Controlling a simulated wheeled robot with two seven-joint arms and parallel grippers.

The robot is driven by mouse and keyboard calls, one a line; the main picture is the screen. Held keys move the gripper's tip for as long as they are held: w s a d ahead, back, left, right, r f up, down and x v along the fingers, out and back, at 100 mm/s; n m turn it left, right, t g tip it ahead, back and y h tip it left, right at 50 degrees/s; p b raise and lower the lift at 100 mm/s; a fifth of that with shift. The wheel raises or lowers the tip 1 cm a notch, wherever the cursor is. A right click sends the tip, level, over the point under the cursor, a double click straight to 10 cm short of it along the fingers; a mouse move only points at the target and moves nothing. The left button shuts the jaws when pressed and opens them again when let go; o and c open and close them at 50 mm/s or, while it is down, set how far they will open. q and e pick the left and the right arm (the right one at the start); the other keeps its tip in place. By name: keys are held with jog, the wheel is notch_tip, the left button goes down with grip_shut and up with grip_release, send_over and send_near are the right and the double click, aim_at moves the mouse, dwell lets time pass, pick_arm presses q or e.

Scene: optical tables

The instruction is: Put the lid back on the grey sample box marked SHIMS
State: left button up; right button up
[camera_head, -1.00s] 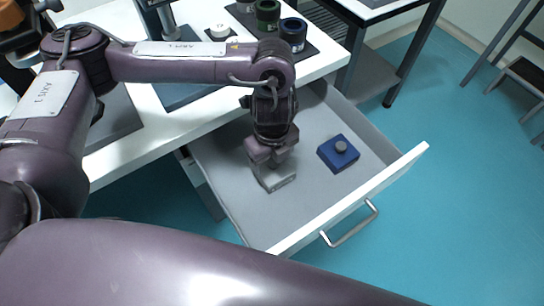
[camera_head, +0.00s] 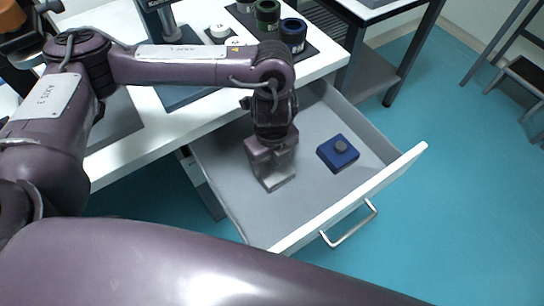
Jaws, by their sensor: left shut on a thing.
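My left gripper (camera_head: 271,166) reaches down into the open drawer (camera_head: 232,199). It is shut on the lid, which its fingers mostly hide. A small grey box (camera_head: 279,184) shows just under the fingertips, on the drawer floor. The SHIMS marking cannot be read from here, and I cannot tell whether lid and box touch. A blue box (camera_head: 338,153) with a grey knob on its lid sits in the drawer to the right of the gripper. My right gripper is not in view.
The drawer's white front with a metal handle (camera_head: 350,226) is at the lower right. Above, the white table (camera_head: 140,100) bears several dark cylinders, a small white round piece (camera_head: 220,31) and dark mats. The drawer floor is clear around the blue box.

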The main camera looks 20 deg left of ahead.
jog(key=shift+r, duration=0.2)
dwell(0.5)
pick_arm(q)
jog(key=o, duration=1.1)
jog(key=shift+c, duration=0.2)
jog(key=shift+o, duration=0.3)
jog(key=shift+r+p, duration=1.25)
jog(key=shift+p, duration=0.3)
jog(key=shift+r+p, duration=2.25)
jog(key=shift+p, duration=0.25)
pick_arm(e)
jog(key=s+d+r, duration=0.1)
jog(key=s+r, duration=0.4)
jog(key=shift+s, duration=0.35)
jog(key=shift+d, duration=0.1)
